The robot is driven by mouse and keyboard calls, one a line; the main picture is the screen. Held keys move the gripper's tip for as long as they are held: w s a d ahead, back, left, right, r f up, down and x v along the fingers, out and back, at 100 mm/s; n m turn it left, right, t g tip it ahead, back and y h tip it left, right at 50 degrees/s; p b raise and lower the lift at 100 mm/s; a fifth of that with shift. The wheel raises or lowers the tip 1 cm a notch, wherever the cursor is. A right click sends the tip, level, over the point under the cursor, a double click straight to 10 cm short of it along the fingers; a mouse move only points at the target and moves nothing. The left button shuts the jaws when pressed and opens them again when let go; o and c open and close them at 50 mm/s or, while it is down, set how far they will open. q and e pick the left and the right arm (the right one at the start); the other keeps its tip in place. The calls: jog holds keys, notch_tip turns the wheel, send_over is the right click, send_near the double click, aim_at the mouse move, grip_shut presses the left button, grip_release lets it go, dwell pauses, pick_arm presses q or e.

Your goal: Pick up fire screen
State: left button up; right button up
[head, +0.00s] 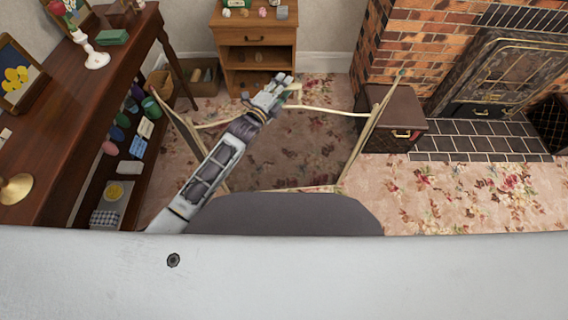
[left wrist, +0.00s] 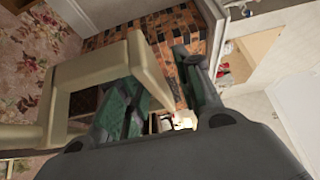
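The fire screen is a folding screen with thin beige framing and dark see-through mesh (head: 290,172). It stands on the carpet in front of me in the head view, with its right side panel (head: 372,125) angled forward. My left gripper (head: 281,84) is at the middle of its top edge, beside a beige handle (head: 296,90). In the left wrist view the handle (left wrist: 98,68) is very close and covers part of one finger. One leg of it lies in the gap between the fingers of my left gripper (left wrist: 160,85). Whether they press on it is unclear. My right gripper is not in view.
A dark chest (head: 395,112) stands close to the screen's right panel, before the brick fireplace (head: 425,40). A wooden table (head: 75,95) with ornaments is on the left. A small cabinet (head: 255,40) stands behind. Carpet at the right front (head: 460,195) is clear.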

pick_arm(q)
grip_shut()
jog(key=shift+r, duration=0.25)
jog(key=shift+r, duration=0.15)
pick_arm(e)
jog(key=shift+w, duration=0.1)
pick_arm(q)
jog(key=shift+w+r, duration=0.1)
jog(key=shift+r, duration=0.45)
notch_tip(320, 180, up, 6)
jog(key=shift+f+p, duration=0.1)
jog(key=shift+p, duration=0.5)
jog(key=shift+r, duration=1.4)
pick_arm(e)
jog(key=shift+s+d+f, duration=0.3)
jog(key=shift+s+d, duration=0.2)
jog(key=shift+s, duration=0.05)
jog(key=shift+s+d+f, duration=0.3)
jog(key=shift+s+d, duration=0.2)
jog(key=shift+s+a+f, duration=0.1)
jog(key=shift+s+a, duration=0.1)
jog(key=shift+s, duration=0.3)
